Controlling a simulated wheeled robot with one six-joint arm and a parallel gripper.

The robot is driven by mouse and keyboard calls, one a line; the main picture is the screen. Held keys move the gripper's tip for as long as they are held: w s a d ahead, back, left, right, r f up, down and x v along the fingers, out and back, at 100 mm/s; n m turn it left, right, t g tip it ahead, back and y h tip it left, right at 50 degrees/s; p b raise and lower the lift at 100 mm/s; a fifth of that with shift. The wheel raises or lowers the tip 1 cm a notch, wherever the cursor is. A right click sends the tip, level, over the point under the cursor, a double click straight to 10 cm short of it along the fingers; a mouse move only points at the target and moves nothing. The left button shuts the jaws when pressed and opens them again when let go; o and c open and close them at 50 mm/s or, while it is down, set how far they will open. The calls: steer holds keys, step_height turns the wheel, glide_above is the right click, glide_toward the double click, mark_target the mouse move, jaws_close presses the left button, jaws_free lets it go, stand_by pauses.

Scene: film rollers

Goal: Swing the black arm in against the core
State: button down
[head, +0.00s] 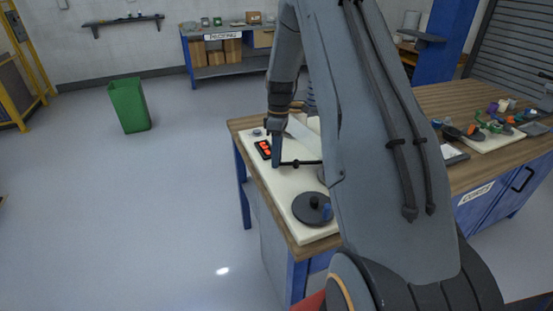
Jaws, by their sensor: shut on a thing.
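The black arm (302,162) is a thin dark bar that lies roughly level above the cream board (285,205) on the workbench. My gripper (277,162) points down at the bar's left end and is shut on it. The bar's right end runs towards my own arm link, which covers that part of the bench. Only a small grey edge, possibly the core, shows beside my link; I cannot tell how far the bar is from the core.
A black disc (312,208) with a blue piece sits at the board's near end. A black box with red-orange marks (263,149) is left of my gripper. Loose coloured parts (490,125) lie on the right. A green bin (129,105) stands on open floor.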

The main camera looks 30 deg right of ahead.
steer(key=shift+s, duration=0.1)
steer(key=c, duration=1.5)
jaws_free()
steer(key=shift+w+d+r+b, duration=0.2)
steer(key=shift+r+b, duration=0.15)
steer(key=shift+r, duration=0.95)
steer(key=shift+w+d+r+b, duration=0.15)
steer(key=shift+r+b, duration=0.25)
steer(key=shift+r, duration=0.85)
steer(key=shift+w+d+r+b, duration=0.1)
steer(key=shift+w+r+b, duration=0.2)
steer(key=shift+r, duration=1)
steer(key=shift+s+a+f+m+t+h, duration=0.1)
steer(key=shift+s+a+m+t+h, duration=0.25)
steer(key=shift+s+a+m, duration=2.3)
steer(key=shift+s+a+m+t+h, duration=0.1)
steer(key=shift+s+a+m+t, duration=0.6)
steer(key=shift+s+a, duration=3.9)
steer(key=shift+s+a+f+m+t+h, duration=0.2)
steer(key=shift+s+a+m, duration=1.35)
steer(key=shift+s, duration=4.3)
steer(key=shift+d+r, duration=0.15)
steer(key=shift+d, duration=0.1)
